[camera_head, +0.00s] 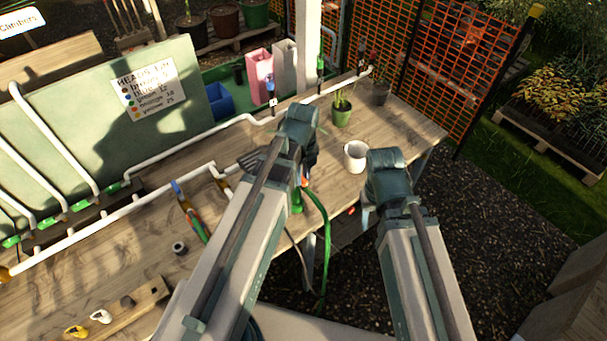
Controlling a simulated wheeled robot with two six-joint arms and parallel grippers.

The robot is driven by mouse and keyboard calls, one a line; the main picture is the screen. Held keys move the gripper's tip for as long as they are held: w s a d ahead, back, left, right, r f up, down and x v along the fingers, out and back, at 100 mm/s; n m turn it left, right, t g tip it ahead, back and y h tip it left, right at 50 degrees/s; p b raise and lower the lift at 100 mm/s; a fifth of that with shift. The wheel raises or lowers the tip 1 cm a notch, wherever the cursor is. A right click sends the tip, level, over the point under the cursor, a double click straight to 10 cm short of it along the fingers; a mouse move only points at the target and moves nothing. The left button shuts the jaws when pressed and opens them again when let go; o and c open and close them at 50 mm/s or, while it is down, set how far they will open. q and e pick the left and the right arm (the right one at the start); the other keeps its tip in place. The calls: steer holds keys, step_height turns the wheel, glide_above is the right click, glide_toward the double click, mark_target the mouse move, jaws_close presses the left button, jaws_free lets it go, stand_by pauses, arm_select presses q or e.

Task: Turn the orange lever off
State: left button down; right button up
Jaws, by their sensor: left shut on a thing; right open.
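My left gripper (307,172) points down over the table, mostly hidden behind its own wrist and forearm. It is shut on a small orange piece (305,181), which looks like the orange lever; only a sliver shows, so its angle cannot be told. A green fitting (297,201) and a green hose (327,235) are just below it. My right gripper (365,216) is open near the table's front edge, mostly hidden by its wrist, and apart from the lever.
A white mug (355,156) and a potted plant (341,112) stand right of my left gripper. White pipes (130,208) run along the wooden table (120,255). A green board with a sign (148,90) stands behind. Orange netting (455,60) bounds the back right.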

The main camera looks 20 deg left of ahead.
stand_by(0.5)
arm_select(q)
steer(key=c, duration=0.8)
jaws_free()
steer(key=shift+o, duration=0.2)
steer(key=shift+r, duration=0.1)
step_height(320, 180, up, 14)
steer(key=p, duration=1.3)
steer(key=shift+f+p, duration=0.2)
steer(key=shift+p, duration=0.2)
steer(key=shift+s, duration=0.1)
